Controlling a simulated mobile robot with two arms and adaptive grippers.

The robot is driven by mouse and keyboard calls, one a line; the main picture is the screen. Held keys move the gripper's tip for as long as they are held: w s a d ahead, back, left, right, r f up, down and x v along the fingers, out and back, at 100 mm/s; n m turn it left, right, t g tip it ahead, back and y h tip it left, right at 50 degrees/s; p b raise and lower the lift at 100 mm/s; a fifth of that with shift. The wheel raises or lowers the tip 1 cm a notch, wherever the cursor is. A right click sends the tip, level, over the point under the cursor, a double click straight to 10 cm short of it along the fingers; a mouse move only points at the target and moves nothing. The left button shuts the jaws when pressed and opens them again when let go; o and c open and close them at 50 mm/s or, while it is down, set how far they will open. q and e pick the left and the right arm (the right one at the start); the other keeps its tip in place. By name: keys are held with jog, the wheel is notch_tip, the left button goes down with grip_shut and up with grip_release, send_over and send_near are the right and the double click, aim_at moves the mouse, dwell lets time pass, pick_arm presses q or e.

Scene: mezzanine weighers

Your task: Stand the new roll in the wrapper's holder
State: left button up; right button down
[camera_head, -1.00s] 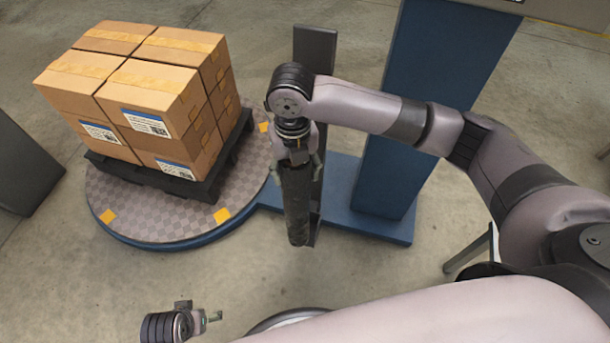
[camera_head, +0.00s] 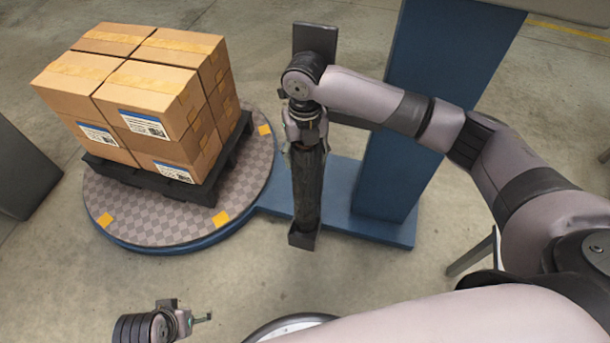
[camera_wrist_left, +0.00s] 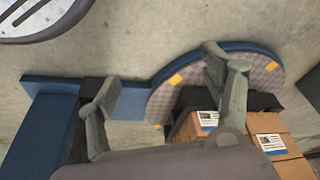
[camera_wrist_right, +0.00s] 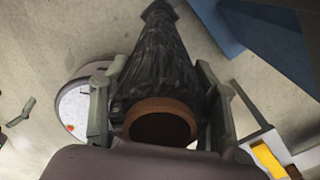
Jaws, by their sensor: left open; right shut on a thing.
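The new roll (camera_head: 308,190) is a long black film roll. Its brown core end (camera_wrist_right: 160,125) faces my right wrist camera. My right gripper (camera_head: 306,146) is shut on the roll's upper end and holds it nearly upright. The wrapper's holder is a dark carriage with an upright back plate (camera_head: 315,38) and a small foot plate (camera_head: 303,240). The roll's lower end overlaps the foot plate; I cannot tell whether it touches. My left gripper (camera_head: 197,318) is open and empty, low at the front left; its fingers spread in the left wrist view (camera_wrist_left: 165,85).
A round turntable (camera_head: 150,228) with orange marks carries a black pallet (camera_head: 205,190) stacked with cartons (camera_head: 150,95). The blue mast (camera_head: 435,90) and blue base (camera_head: 385,228) stand right of the holder. Bare floor lies in front.

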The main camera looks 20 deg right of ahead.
notch_tip(320, 180, down, 4)
jog(key=shift+f+b, duration=0.25)
jog(key=shift+b, duration=0.2)
pick_arm(q)
jog(key=b+v, duration=0.1)
jog(key=v, duration=0.6)
jog(key=shift+w, duration=0.2)
pick_arm(e)
jog(key=shift+f, duration=1.9)
pick_arm(q)
jog(key=shift+a, duration=0.1)
pick_arm(e)
jog(key=shift+f, duration=0.15)
jog(key=c, duration=0.6)
grip_release()
pick_arm(q)
jog(key=s+p+x, duration=0.1)
jog(key=p+x, duration=0.2)
jog(key=x, duration=0.6)
jog(key=shift+f, duration=0.5)
pick_arm(e)
notch_tip(320, 180, up, 12)
